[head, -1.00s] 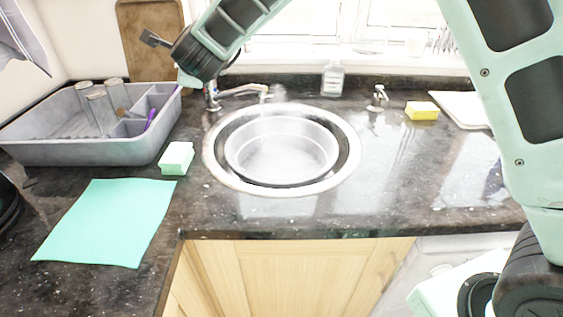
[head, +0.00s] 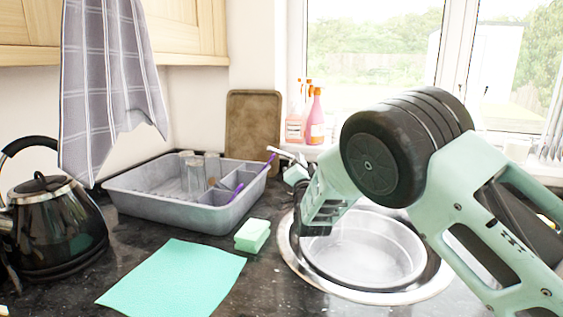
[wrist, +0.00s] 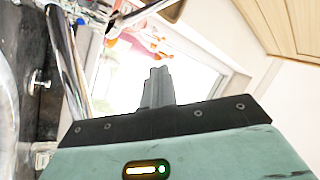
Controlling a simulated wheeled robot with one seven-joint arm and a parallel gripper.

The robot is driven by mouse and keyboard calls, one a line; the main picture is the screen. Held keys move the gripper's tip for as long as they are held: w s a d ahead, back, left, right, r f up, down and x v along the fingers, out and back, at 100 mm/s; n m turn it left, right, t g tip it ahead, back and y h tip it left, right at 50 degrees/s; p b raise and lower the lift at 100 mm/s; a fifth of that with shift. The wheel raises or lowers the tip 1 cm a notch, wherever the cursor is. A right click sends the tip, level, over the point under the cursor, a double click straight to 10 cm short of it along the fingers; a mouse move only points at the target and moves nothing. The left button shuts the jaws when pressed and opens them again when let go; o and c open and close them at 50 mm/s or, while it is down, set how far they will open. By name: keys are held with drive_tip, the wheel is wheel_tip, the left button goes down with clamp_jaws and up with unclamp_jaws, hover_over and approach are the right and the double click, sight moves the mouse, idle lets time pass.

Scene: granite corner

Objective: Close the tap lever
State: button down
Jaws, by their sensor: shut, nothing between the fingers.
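In the wrist view my gripper (wrist: 157,88) is shut and empty, its grey fingers together. A blurred chrome tap body (wrist: 72,60) runs along the left of that view. A shiny bar, which looks like the tap lever (wrist: 135,18), crosses the top, beyond the fingertips; I see no clear contact. In the head view my arm hides most of the tap and my fingers are not clear. A pale bar, perhaps the lever (head: 287,153), shows just left of my wrist, behind the sink.
The round steel sink (head: 365,255) lies under my arm. A grey dish rack (head: 150,205) with glasses, a green sponge (head: 252,235), a mint cloth (head: 172,278) and a black kettle (head: 52,225) stand left. Spray bottles (head: 315,118) stand by the window.

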drive_tip(key=a+n+y, duration=0.2)
drive_tip(key=n+y, duration=0.1)
drive_tip(key=n, duration=0.1)
wheel_tip(320, 180, up, 5)
drive_tip(key=t+p, duration=0.1)
drive_tip(key=p, duration=0.1)
hover_over(285, 154)
drive_tip(key=s, duration=0.3)
drive_tip(key=shift+n, duration=0.4)
drive_tip(key=f, duration=0.1)
drive_tip(key=a+f, duration=0.1)
drive_tip(key=f+p, duration=0.1)
drive_tip(key=f, duration=0.1)
drive_tip(key=shift+a, duration=0.4)
